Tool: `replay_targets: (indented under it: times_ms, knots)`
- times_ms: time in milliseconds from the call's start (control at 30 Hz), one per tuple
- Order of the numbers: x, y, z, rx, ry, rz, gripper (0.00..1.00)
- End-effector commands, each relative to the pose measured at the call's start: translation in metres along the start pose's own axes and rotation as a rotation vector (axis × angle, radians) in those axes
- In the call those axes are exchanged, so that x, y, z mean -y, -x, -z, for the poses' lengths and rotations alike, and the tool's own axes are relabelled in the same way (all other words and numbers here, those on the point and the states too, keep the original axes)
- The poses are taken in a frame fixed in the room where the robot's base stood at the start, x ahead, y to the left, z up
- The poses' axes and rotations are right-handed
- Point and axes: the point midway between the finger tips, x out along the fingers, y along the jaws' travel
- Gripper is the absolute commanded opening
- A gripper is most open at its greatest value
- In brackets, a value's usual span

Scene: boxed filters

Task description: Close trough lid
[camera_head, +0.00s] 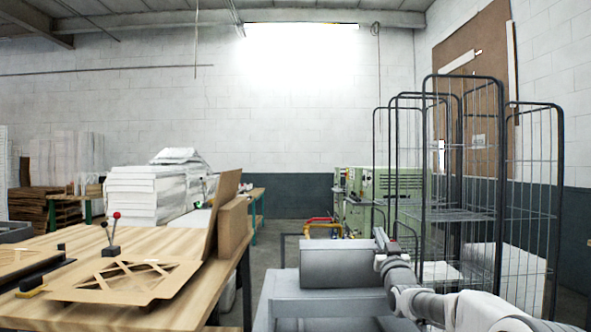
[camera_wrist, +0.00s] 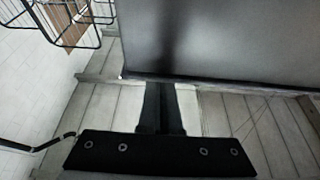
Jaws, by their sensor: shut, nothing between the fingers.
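The trough (camera_head: 275,306) is a pale grey metal box low in front of me, at the lower middle of the head view. Its grey lid (camera_head: 335,264) stands raised over the trough. In the wrist view the lid (camera_wrist: 230,40) fills the upper right as a dark grey panel. My gripper (camera_head: 380,243) is at the lid's right edge in the head view. In the wrist view my gripper (camera_wrist: 160,88) has its dark fingers together, empty, with the tips at the panel's lower left edge. I cannot tell whether they touch it.
A wooden table (camera_head: 150,243) with cardboard frames (camera_head: 125,280) stands left of the trough. Tall wire roll cages (camera_head: 460,190) stand close on the right, near my arm. A green machine (camera_head: 360,205) is behind. Some floor shows between table and trough.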

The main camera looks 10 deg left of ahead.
Motion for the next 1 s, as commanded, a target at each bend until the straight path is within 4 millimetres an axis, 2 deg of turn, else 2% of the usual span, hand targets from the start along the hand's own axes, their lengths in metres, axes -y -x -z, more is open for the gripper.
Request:
replay_targets:
  times_ms: [200,333,467,567,1000]
  knots:
    - [0.000,0.001,-0.005,0.009,0.000,0.000,0.00]
    - [0.000,0.000,-0.001,0.009,0.000,0.000,0.00]
    - [0.002,-0.005,0.017,0.004,0.001,0.000,0.00]
    - [0.003,-0.011,0.041,-0.001,0.001,0.000,0.00]
    - [0.003,0.048,0.040,0.002,0.001,0.000,0.00]
